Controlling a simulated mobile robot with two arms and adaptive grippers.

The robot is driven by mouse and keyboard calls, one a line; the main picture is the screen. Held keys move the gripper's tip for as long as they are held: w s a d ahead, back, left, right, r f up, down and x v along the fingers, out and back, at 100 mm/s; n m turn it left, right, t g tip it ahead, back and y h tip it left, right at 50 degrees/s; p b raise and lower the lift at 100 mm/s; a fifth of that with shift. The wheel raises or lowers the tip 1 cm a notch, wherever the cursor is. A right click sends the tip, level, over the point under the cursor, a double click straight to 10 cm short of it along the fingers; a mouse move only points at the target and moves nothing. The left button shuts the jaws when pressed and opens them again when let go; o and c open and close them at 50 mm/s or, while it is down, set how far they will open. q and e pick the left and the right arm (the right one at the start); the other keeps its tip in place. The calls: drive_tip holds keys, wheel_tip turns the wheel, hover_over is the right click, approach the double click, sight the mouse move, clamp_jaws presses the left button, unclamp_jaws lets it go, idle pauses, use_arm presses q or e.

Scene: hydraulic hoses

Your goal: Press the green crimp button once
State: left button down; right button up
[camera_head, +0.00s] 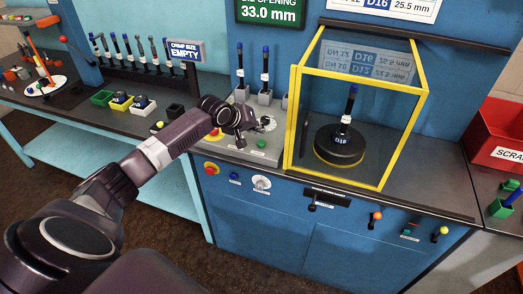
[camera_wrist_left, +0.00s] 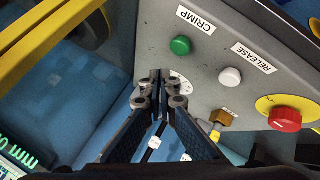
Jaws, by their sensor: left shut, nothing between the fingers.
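The green crimp button (camera_wrist_left: 180,45) sits on a sloped grey panel (camera_wrist_left: 215,90), next to a "CRIMP" label (camera_wrist_left: 197,20) in the left wrist view. My left gripper (camera_wrist_left: 161,82) is shut and empty, its fingertips near the panel, apart from the green button in that picture. Whether the tips touch the panel I cannot tell. My right gripper is not in view.
A white release button (camera_wrist_left: 230,77) and a red emergency knob (camera_wrist_left: 285,118) share the panel. The yellow-framed guard (camera_head: 293,120) stands right of it, with a black die (camera_head: 338,150) inside. Several hose fittings (camera_head: 140,58) stand on the left bench. A red scrap bin (camera_head: 500,140) is far right.

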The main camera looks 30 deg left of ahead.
sight(260, 143)
use_arm(q)
drive_tip(key=shift+f, duration=1.2)
idle(0.5)
drive_tip(key=shift+f, duration=0.4)
